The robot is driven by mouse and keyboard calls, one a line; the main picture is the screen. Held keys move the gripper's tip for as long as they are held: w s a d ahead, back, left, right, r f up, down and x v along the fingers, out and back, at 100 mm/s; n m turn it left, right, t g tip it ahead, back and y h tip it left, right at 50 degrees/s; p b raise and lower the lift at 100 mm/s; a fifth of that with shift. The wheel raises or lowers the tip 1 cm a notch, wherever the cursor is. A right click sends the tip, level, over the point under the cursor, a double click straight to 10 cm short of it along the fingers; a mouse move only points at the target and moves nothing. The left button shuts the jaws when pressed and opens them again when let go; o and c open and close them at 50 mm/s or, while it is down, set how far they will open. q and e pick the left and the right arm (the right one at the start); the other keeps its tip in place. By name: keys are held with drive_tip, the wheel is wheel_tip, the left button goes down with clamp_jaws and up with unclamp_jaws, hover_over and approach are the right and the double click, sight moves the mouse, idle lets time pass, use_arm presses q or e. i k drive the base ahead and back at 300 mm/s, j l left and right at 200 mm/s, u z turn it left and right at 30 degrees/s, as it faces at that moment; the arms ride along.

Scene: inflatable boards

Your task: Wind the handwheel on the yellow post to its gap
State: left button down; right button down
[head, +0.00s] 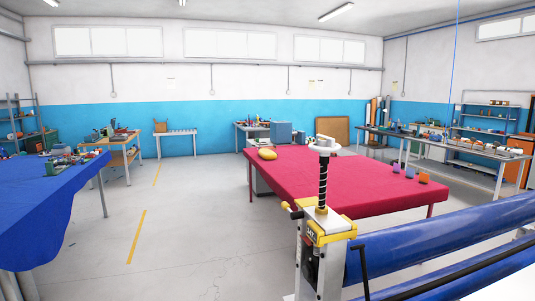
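The handwheel (324,149) is a pale disc with a raised grip, at the top of an upright black threaded screw (323,182). The screw rises from a white post (307,262) with a yellow bracket (334,233) near its top, right of centre in the head view. A clear length of screw shows between the handwheel and the bracket. A gap on the post cannot be made out. Neither of my grippers is in view, and nothing touches the handwheel.
Large blue rolls (455,239) run right from the post, with a black bar (362,270) beside it. A red-covered table (330,180) stands behind. A blue-covered table (40,210) is at left. The floor (190,235) between them is clear.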

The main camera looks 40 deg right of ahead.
sight(325, 145)
drive_tip(key=i+j+z, duration=0.15)
drive_tip(key=i+z, duration=0.15)
drive_tip(key=z, duration=0.15)
drive_tip(key=i+j+z, duration=0.3)
drive_tip(key=z, duration=0.15)
drive_tip(key=i+j+z, duration=0.25)
drive_tip(key=z, duration=0.2)
drive_tip(key=j, duration=0.1)
